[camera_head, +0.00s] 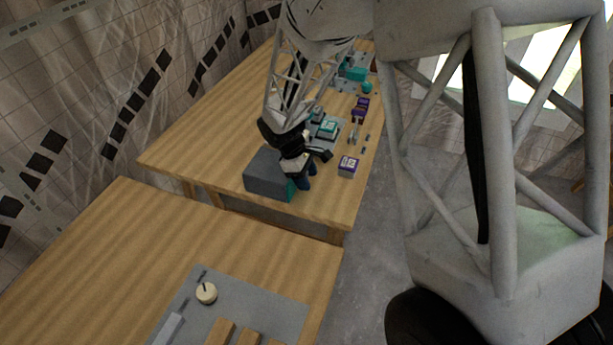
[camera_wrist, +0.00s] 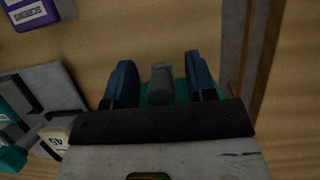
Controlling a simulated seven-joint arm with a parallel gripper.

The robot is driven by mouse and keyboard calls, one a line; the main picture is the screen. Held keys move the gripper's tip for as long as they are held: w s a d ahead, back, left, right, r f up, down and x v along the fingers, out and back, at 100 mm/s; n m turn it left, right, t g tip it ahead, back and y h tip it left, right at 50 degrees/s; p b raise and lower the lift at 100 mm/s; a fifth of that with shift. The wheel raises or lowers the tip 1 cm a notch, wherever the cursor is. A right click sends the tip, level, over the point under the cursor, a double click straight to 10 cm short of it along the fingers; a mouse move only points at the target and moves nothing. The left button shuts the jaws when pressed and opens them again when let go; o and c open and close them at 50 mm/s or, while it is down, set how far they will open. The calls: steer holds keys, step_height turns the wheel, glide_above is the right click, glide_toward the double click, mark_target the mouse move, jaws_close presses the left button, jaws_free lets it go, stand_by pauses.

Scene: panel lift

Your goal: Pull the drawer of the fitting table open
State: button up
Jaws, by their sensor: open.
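A grey box with a teal front (camera_head: 275,172) stands near the close end of the far wooden table; I take it for the drawer unit. My gripper (camera_head: 306,182) is at its right side, partly covering the teal front. In the wrist view, my gripper (camera_wrist: 160,65) has its two blue fingers apart. A grey handle-like piece (camera_wrist: 160,84) lies between them, with gaps on both sides. A strip of teal front (camera_wrist: 180,90) shows behind it. The dark gripper body hides the lower part. How far the drawer stands out cannot be told.
A purple-and-white box (camera_head: 348,167) stands to the right of my gripper; it also shows in the wrist view (camera_wrist: 38,14). A grey panel with teal parts (camera_wrist: 50,88) lies nearby. A second wooden table (camera_head: 120,260) is in front, across a narrow gap.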

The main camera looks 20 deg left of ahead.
jaws_close()
steer(key=shift+d, duration=5.1)
jaws_free()
steer(key=v, duration=0.7)
steer(key=shift+a+r, duration=0.2)
steer(key=shift+r, duration=0.15)
